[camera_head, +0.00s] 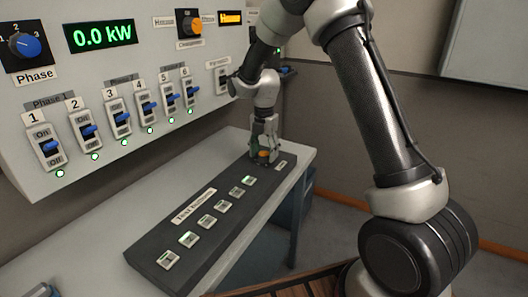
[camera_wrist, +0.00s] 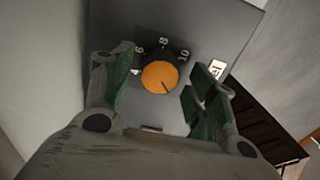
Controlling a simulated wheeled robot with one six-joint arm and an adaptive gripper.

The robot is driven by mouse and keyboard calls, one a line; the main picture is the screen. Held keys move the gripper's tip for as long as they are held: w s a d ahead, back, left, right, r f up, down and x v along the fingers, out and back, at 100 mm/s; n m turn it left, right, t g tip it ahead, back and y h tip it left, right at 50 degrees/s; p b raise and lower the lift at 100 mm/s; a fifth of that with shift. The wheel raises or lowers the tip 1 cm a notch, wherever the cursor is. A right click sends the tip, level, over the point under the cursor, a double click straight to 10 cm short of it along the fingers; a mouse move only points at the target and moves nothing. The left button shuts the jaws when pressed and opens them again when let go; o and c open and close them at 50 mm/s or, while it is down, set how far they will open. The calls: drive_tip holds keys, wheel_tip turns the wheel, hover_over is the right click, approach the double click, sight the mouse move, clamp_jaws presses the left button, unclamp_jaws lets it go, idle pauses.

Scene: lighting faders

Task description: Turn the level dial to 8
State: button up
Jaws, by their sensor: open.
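The level dial (camera_wrist: 160,76) is a round orange knob with a dark line on its face, at the far end of the dark panel. The numbers 6, 8 and 10 show above it in the wrist view, with 8 near the top middle. The dark line runs from near the middle toward the lower right, away from the 8. My gripper (camera_wrist: 166,80) is open, with one finger on each side of the dial; I cannot tell whether either touches it. In the head view, my gripper (camera_head: 264,147) points down over the dial (camera_head: 263,155), which it partly hides.
The dark panel (camera_head: 183,228) on the grey table (camera_head: 80,240) carries several small switches with green lights. The wall console (camera_head: 60,85) behind has blue-handled switches, a blue phase dial (camera_head: 25,45) and a display (camera_head: 101,35) reading 0.0 kW.

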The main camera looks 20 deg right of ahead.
drive_tip(key=shift+c, duration=0.5)
drive_tip(key=c, duration=0.9)
drive_tip(key=shift+c, duration=0.2)
